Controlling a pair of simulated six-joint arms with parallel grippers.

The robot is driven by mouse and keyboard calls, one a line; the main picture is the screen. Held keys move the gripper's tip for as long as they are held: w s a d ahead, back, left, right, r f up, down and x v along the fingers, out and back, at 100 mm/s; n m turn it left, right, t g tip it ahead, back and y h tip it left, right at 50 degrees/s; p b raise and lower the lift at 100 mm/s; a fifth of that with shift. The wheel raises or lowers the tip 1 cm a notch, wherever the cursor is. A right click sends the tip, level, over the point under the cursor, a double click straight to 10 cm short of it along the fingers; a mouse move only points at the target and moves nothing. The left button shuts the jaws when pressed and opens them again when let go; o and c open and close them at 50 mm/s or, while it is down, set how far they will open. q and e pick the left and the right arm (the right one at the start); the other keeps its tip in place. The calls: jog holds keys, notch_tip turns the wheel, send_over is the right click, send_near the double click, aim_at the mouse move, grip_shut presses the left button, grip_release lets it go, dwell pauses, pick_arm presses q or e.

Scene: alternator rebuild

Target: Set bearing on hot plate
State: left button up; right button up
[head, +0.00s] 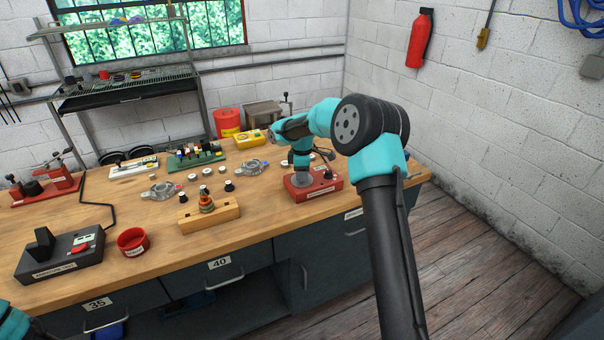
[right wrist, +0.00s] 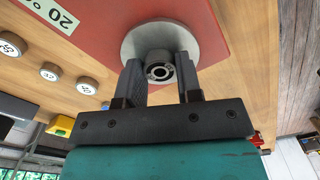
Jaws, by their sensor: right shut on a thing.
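The hot plate (head: 330,189) is a red box with a round grey heating disc, near the right front of the bench. Its red body (right wrist: 95,25) and disc (right wrist: 132,42) also fill the top of the right wrist view. My right gripper (head: 302,174) points down over the disc. In the right wrist view its fingers (right wrist: 160,72) are shut on the bearing (right wrist: 159,71), a small grey ring. The bearing is over the disc; I cannot tell whether it touches it. The bearing is hidden in the head view. My left gripper is out of view.
A wooden block (head: 209,217) holding a copper-coloured part stands left of the hot plate. Several small labelled round pieces and metal housings (head: 249,168) lie behind it. A red bowl (head: 132,241) and a dark machine (head: 60,254) stand at the front left.

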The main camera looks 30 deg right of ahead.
jog(key=o, duration=1)
jog(key=shift+r, duration=3.95)
